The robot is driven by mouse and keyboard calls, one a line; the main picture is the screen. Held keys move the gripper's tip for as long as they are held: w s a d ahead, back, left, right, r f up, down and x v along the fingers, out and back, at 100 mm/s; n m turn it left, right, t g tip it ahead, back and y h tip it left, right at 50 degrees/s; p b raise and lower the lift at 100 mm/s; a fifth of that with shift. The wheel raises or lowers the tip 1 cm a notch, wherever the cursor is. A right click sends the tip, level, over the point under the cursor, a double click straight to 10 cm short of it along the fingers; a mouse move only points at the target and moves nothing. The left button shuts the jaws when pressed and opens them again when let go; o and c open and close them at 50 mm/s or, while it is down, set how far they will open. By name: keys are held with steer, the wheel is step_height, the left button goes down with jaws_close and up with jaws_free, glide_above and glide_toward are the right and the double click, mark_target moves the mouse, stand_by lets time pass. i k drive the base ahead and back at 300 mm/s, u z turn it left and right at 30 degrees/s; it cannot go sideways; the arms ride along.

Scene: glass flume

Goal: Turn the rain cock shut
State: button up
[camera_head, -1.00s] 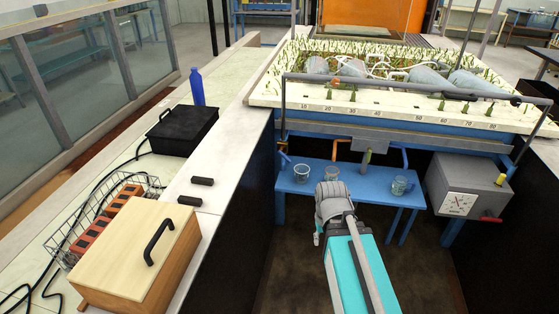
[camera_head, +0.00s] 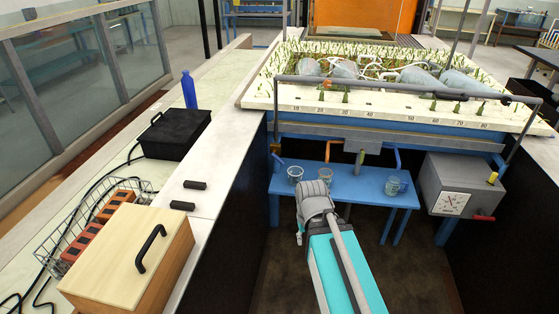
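I cannot tell for sure which fitting is the rain cock. Below the bed's front edge are a blue handle (camera_head: 398,158) and a green upright piece (camera_head: 360,160). A grey box (camera_head: 455,186) on the right has a red handle (camera_head: 483,218) and a yellow knob (camera_head: 492,178). My arm reaches forward at lower centre; my gripper's fingers do not show, so their state is hidden.
A low blue table (camera_head: 345,190) with clear cups, one at the left (camera_head: 295,173) and one at the right (camera_head: 392,186), stands under the bed. Dark floor lies between.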

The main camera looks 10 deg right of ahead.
mark_target(274, 155)
steer(key=i, duration=0.95)
